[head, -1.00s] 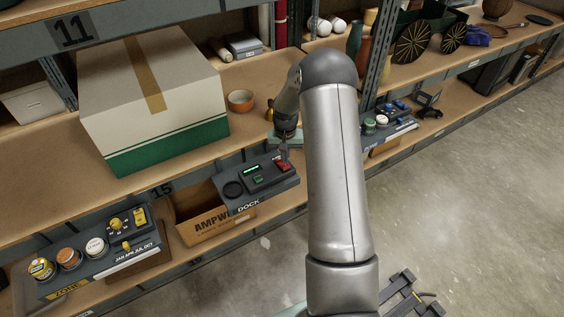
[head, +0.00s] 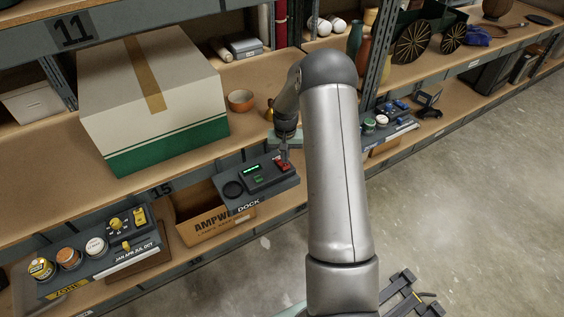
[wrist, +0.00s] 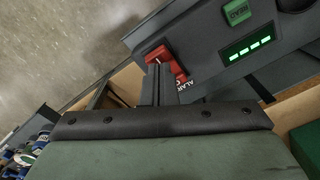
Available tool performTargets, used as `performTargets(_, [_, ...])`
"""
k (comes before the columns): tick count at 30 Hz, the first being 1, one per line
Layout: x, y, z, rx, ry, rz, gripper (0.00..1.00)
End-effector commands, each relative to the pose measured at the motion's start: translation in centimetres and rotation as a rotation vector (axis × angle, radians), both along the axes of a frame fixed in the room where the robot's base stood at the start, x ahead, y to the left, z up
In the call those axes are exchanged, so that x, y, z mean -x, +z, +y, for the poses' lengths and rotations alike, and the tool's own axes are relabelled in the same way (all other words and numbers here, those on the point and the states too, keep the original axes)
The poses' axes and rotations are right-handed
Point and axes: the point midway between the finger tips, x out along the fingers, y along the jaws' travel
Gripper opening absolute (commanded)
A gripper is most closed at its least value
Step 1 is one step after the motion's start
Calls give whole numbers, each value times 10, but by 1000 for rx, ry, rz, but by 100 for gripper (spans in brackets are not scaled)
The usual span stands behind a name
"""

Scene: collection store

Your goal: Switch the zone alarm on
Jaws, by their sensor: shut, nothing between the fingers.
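The dark DOCK panel (head: 259,196) sits at the front edge of the lower shelf, near the middle of the head view. Its red switch (head: 282,168) is at the right end. In the wrist view the red switch (wrist: 168,62) stands beside lettering that starts "ALAR", partly hidden. My gripper (head: 286,155) is shut and empty, pointing down at the red switch. In the wrist view my gripper's fingertips (wrist: 158,72) overlap the switch's near side; I cannot tell whether they press on it. The panel's green display (wrist: 249,48) is lit with several bars.
A green READ button (wrist: 237,11) is on the same panel. A large white and green box (head: 150,100) and an orange bowl (head: 241,99) stand behind it. A ZONE panel (head: 130,262) with knobs is at left, another panel (head: 392,130) at right.

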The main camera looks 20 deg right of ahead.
Motion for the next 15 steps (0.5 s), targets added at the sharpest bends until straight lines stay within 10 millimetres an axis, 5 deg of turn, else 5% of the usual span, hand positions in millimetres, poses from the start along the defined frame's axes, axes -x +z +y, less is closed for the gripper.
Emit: performTargets(15, [0,-9,0,0,0,0,0])
